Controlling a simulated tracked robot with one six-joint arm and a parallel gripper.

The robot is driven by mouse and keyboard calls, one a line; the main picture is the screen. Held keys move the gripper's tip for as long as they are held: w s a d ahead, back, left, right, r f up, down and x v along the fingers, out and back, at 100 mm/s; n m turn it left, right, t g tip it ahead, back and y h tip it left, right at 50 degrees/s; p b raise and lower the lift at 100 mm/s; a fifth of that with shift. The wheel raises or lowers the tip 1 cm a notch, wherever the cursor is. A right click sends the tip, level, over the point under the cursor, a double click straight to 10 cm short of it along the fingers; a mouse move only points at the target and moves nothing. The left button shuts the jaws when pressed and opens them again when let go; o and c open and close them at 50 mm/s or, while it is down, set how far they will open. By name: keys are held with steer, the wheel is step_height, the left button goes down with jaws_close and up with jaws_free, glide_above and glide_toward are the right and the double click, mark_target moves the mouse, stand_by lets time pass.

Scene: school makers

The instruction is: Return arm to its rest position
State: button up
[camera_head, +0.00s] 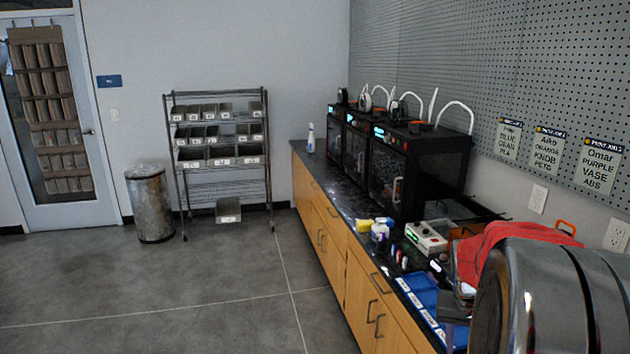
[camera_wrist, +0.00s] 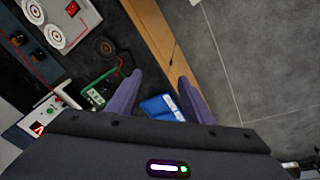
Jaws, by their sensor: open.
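My gripper (camera_wrist: 160,77) shows in the wrist view as two purple fingers spread well apart, with nothing between them. It points down over the workbench, near the bench's wooden front edge (camera_wrist: 160,40). A blue tray (camera_wrist: 157,108) lies below, partly hidden by the fingers. I cannot make out the gripper in the head view.
The dark-topped bench (camera_head: 335,185) runs along the right wall with several black 3D printers (camera_head: 388,172). The grey floor (camera_head: 190,285) at left is clear.

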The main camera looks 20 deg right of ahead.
steer(key=a+r+n+t+y, duration=0.1)
steer(key=a+r+n+t, duration=0.1)
steer(key=a, duration=1)
steer(key=s+a+r+n+t, duration=0.1)
steer(key=a+r+n, duration=0.3)
steer(key=a, duration=0.8)
steer(key=s+a+r+n+t+y, duration=0.1)
steer(key=a+r+n+t, duration=0.1)
steer(key=a, duration=1)
steer(key=shift+r+n+t+y, duration=0.3)
steer(key=shift+r+n, duration=0.35)
steer(key=shift+n, duration=0.15)
steer(key=shift+s, duration=0.1)
